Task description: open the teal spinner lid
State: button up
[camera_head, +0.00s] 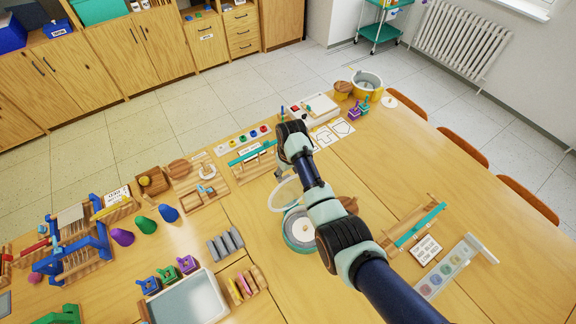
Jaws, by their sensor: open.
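The teal spinner (299,238) is a round teal tub with a pale inside and a small hub, on the table near the middle of the view. Its clear, pale-rimmed lid (273,205) appears raised and tilted above the tub's far side. My arm crosses in front of the spinner's right side and hides part of it and of the lid. My gripper (281,172) is just beyond the lid, mostly hidden by my wrist. It is open, and I cannot tell whether it touches the lid.
Wooden boards with tools (252,162) lie just beyond my gripper. Grey cylinders (225,244) and a large tray (190,302) are to the left. A wooden stand with a teal bar (415,229) is to the right. Bare tabletop (505,215) shows at far right.

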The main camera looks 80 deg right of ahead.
notch_tip(320, 180, up, 8)
jog(key=shift+s+a, duration=0.25)
jog(key=shift+a, duration=0.05)
dwell(0.4)
jog(key=w+a+r+n+t+h+p, duration=0.1)
jog(key=w+a+r+n+t+p, duration=0.1)
jog(key=w+a+r, duration=0.35)
jog(key=w+a+r+n+t+h+p, duration=0.1)
jog(key=w+a+r+t+p, duration=0.15)
jog(key=w+a, duration=0.65)
jog(key=w+a+r+n+t+p, duration=0.15)
jog(key=w+a+r, duration=0.35)
jog(key=a, duration=0.5)
jog(key=s+a+r+n+t+y+p, duration=0.1)
jog(key=a+r+t, duration=0.1)
jog(key=a+r, duration=0.3)
jog(key=s+a+r+n+t+y+p, duration=0.1)
jog(key=a+r, duration=0.4)
jog(key=a, duration=0.6)
jog(key=s+a+r+n+t+p, duration=0.2)
jog(key=a+r, duration=0.4)
jog(key=a, duration=0.3)
jog(key=shift+n+t+y+p, duration=0.4)
jog(key=shift+n+t+p, duration=0.05)
jog(key=shift+t+p, duration=0.15)
jog(key=o, duration=0.8)
jog(key=shift+c, duration=0.2)
